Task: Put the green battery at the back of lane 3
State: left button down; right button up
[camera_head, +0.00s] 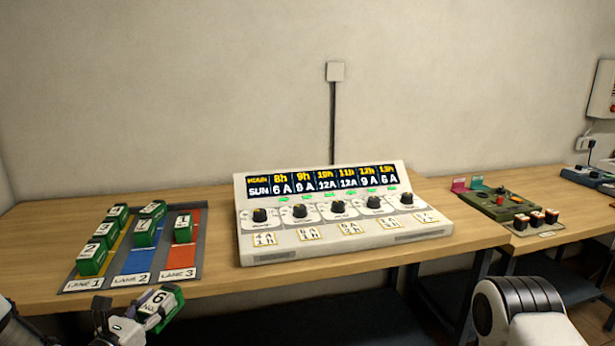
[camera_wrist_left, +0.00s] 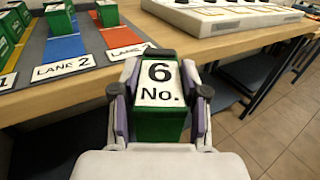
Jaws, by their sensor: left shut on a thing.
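My left gripper (camera_head: 138,316) is shut on a green battery (camera_head: 165,307) with a white label marked 6. It holds this battery in front of the table edge, below the lane board (camera_head: 130,284). In the left wrist view the held battery (camera_wrist_left: 160,88) sits between the two fingers. Lane 3 (camera_head: 181,258), red, is the rightmost lane and holds one green battery marked 1 (camera_head: 183,229); bare red shows in front of it and a little behind it. My right gripper is not in view.
Lane 2 (camera_head: 137,262), blue, holds two green batteries; lane 1 (camera_head: 118,244), yellow, holds three. A white control console (camera_head: 345,240) with knobs and a display stands right of the board. Wood is bare between them. A green device (camera_head: 500,205) stands farther right.

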pick_arm(q)
jog(key=s+d+f+m+g+h+p, duration=0.2)
jog(key=s+d+f+m+g+h, duration=0.1)
jog(key=s+d+m+h, duration=0.1)
jog(key=s+d+f+m+g+h+p, duration=0.2)
jog(key=s+d+m+g+h, duration=0.2)
jog(key=s+d, duration=0.5)
jog(key=shift+s+d+f+h, duration=0.2)
jog(key=shift+s+f+h, duration=0.2)
jog(key=shift+s+h, duration=0.6)
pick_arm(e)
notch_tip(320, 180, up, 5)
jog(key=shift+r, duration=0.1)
pick_arm(q)
jog(key=shift+w, duration=0.2)
